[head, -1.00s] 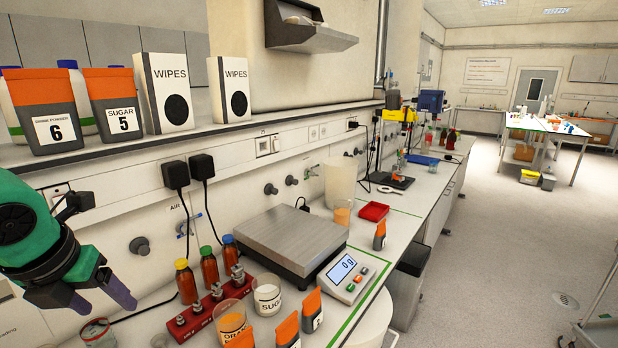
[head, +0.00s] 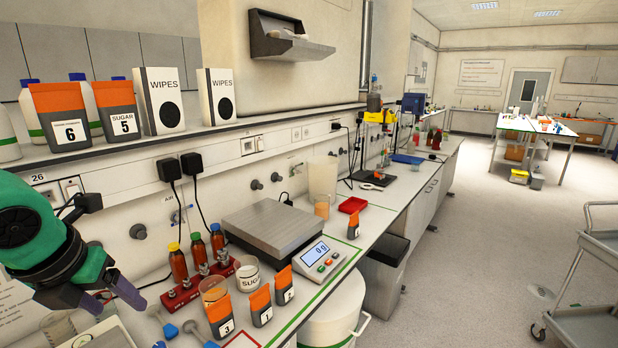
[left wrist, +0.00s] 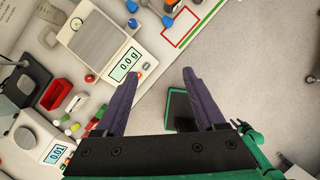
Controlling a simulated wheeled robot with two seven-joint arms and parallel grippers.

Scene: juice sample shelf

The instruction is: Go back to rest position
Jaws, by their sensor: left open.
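My left gripper (head: 112,302) is at the lower left of the head view, on a green and black arm. Its two purple fingers are apart with nothing between them. In the left wrist view the open fingers (left wrist: 157,80) point up the picture, with grey floor and the bench edge beyond them. In the head view the gripper is left of the red rack (head: 181,298) with its capped brown bottles. I cannot tell how high above the bench it is. My right gripper is in neither view.
A large scale (head: 272,229) with its display (head: 321,256) stands on the bench. Orange-topped pouches (head: 260,306) and a sugar beaker (head: 248,278) stand in front. Blue-handled tools lie at the bottom.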

